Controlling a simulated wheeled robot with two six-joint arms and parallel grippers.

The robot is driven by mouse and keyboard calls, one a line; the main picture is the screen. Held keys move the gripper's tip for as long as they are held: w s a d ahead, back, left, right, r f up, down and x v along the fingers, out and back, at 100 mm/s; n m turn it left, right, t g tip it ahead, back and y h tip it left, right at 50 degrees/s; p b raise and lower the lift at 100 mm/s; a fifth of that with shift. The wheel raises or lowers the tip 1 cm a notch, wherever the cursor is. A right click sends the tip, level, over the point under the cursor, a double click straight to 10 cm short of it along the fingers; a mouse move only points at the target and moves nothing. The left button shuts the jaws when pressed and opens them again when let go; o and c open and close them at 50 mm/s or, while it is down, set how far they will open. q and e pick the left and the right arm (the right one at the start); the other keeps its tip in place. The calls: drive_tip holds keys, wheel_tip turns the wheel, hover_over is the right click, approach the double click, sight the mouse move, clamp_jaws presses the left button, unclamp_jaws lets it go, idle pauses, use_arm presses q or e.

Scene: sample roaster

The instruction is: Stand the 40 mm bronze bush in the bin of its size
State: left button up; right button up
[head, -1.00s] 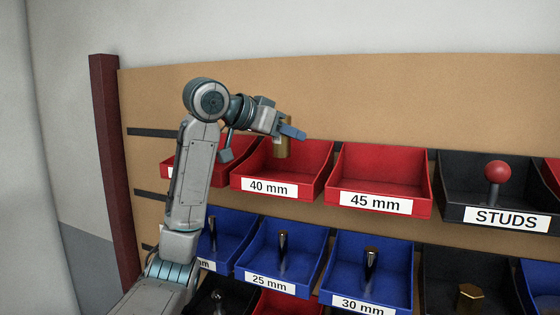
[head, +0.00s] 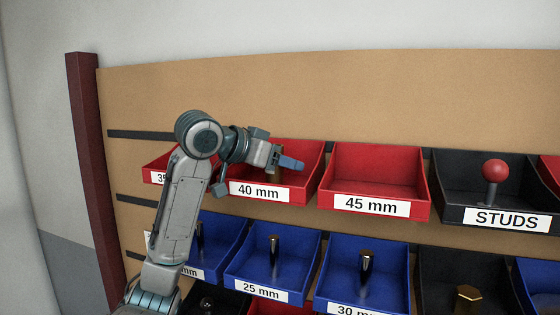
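The bronze bush (head: 275,173) is upright in my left gripper (head: 280,160), which is closed around it. My gripper's fingers hide much of it. It is low inside the red bin labelled 40 mm (head: 307,172), between the bin's side walls. I cannot tell whether its foot touches the bin floor, as the gripper and front wall hide it. My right gripper is not in view.
The red 45 mm bin (head: 408,182) to the right is empty. A red bin (head: 158,167) at the left is mostly behind my arm. A black STUDS bin (head: 450,192) holds a red-balled stud. Blue bins (head: 245,262) with upright pins are below.

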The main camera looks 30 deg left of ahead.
use_arm(q)
drive_tip(key=shift+a, duration=0.25)
drive_tip(key=shift+a+r, duration=0.1)
drive_tip(key=shift+r, duration=0.05)
drive_tip(key=shift+s+a, duration=0.1)
drive_tip(key=shift+s, duration=0.15)
drive_tip(key=b+v, duration=0.4)
drive_tip(key=v, duration=0.6)
drive_tip(key=shift+s+r+b, duration=0.1)
drive_tip(key=shift+s+b, duration=0.25)
drive_tip(key=shift+s, duration=0.05)
drive_tip(key=shift+s+r, duration=0.2)
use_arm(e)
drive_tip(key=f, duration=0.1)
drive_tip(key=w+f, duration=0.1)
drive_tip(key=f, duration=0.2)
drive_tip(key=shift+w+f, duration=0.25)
